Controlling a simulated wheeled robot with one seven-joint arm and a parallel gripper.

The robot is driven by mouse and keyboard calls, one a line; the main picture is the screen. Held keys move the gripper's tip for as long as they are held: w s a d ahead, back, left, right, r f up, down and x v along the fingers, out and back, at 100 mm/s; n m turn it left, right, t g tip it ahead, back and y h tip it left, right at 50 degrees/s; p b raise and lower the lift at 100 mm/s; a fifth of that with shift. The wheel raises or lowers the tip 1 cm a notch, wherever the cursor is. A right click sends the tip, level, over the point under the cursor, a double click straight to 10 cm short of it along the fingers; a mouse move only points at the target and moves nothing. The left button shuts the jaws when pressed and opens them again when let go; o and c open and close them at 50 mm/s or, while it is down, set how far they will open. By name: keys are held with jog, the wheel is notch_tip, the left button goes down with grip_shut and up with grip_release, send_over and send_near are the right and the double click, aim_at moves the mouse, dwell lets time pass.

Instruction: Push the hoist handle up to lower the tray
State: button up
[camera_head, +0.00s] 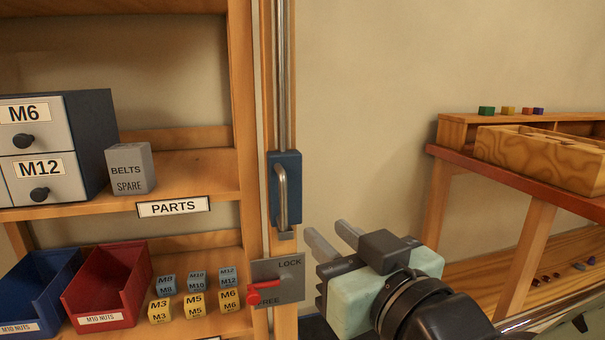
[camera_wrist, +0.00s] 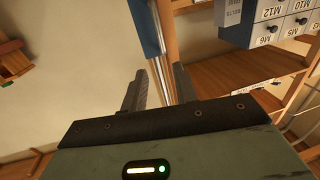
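The hoist handle (camera_head: 281,195) is a grey metal bar on a blue block (camera_head: 291,170), mounted on a vertical metal rod (camera_head: 282,75) beside the shelf post. My gripper (camera_head: 328,231) is open and empty, to the right of the handle and slightly below it, apart from it. In the wrist view, my gripper's two fingers (camera_wrist: 158,88) are spread, with the rod (camera_wrist: 159,72) behind the gap between them. The blue block (camera_wrist: 146,27) shows at the top there. I cannot identify the hoist's tray for certain in either view.
A grey LOCK/FREE plate (camera_head: 288,281) with a red lever (camera_head: 262,288) sits just below the handle. Shelves on the left hold drawers (camera_head: 40,150), a grey BELTS box (camera_head: 130,168) and a red bin (camera_head: 105,285). A wooden box (camera_head: 540,158) stands on the right bench. Bare wall lies between.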

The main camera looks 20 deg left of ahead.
aim_at(285, 194)
jog(key=shift+w+a+r+p, duration=0.25)
jog(key=shift+w+a+p, duration=0.15)
jog(key=shift+p, duration=3)
jog(key=x, duration=1.4)
jog(key=shift+w+a+f, duration=0.15)
jog(key=shift+a+f, duration=0.1)
jog(key=shift+f, duration=0.05)
grip_shut()
